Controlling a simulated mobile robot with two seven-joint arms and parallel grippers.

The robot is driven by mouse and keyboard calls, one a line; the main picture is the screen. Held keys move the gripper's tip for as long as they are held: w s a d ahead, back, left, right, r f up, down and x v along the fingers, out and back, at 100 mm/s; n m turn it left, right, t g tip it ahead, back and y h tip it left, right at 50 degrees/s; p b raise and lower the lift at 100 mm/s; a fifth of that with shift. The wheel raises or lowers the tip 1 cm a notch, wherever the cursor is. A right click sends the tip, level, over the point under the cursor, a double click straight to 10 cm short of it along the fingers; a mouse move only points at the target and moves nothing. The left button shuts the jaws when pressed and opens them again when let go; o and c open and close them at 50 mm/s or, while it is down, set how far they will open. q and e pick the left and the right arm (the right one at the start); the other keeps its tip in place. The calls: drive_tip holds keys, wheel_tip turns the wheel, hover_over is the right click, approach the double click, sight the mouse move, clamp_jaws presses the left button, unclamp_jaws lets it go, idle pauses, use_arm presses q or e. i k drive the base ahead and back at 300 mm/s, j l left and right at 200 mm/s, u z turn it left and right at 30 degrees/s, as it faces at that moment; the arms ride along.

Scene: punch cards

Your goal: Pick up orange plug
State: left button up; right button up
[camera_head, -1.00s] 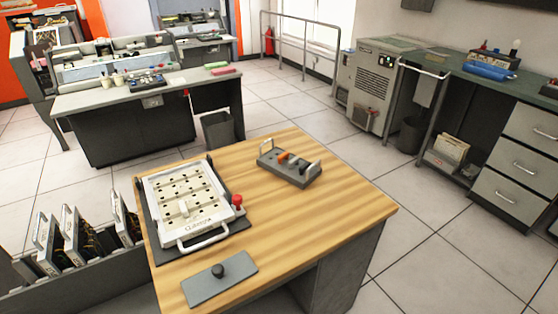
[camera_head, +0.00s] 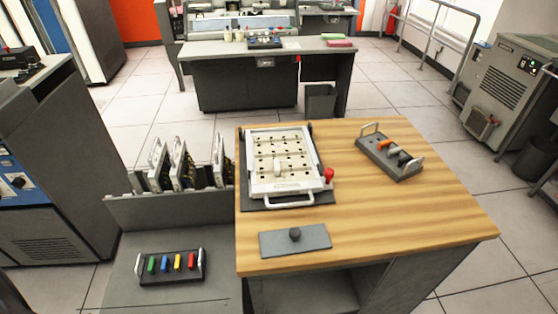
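The orange plug (camera_head: 384,143) sits in a grey tray with white handles (camera_head: 404,170) at the back right of the wooden table. A grey or white plug (camera_head: 394,152) and a dark piece lie beside it in the same tray. Neither of my grippers is in view, and nothing touches the orange plug.
A white perforated board (camera_head: 283,183) with a red knob (camera_head: 329,174) stands left of the tray. A grey plate with a black knob (camera_head: 295,241) lies in front. The wooden table (camera_head: 420,225) is bare at the right. A rack of coloured pegs (camera_head: 171,267) stands lower left.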

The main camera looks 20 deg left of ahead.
sight(387, 143)
drive_tip(key=i+l+z, duration=0.4)
drive_tip(key=l, duration=0.15)
drive_tip(key=i+l+z, duration=0.25)
drive_tip(key=l+z, duration=0.15)
drive_tip(key=l, duration=0.15)
drive_tip(key=i+l+z, duration=0.6)
drive_tip(key=i+z, duration=0.2)
drive_tip(key=i+u, duration=0.35)
drive_tip(key=i+l+u, duration=0.3)
drive_tip(key=i, duration=0.2)
drive_tip(key=i+l+u, duration=0.2)
drive_tip(key=i+u, duration=0.3)
drive_tip(key=u, duration=0.3)
drive_tip(key=i+u, duration=0.15)
drive_tip(key=u, duration=0.25)
drive_tip(key=i+l+u, duration=0.1)
drive_tip(key=u, duration=0.35)
drive_tip(key=i+l+u, duration=0.1)
drive_tip(key=u, duration=0.35)
drive_tip(key=i+u, duration=0.15)
drive_tip(key=u, duration=0.3)
drive_tip(key=i+l+u, duration=0.1)
drive_tip(key=u, duration=0.3)
drive_tip(key=l+u, duration=0.2)
drive_tip(key=u, duration=0.25)
drive_tip(key=i+l+u, duration=0.15)
drive_tip(key=u, duration=0.3)
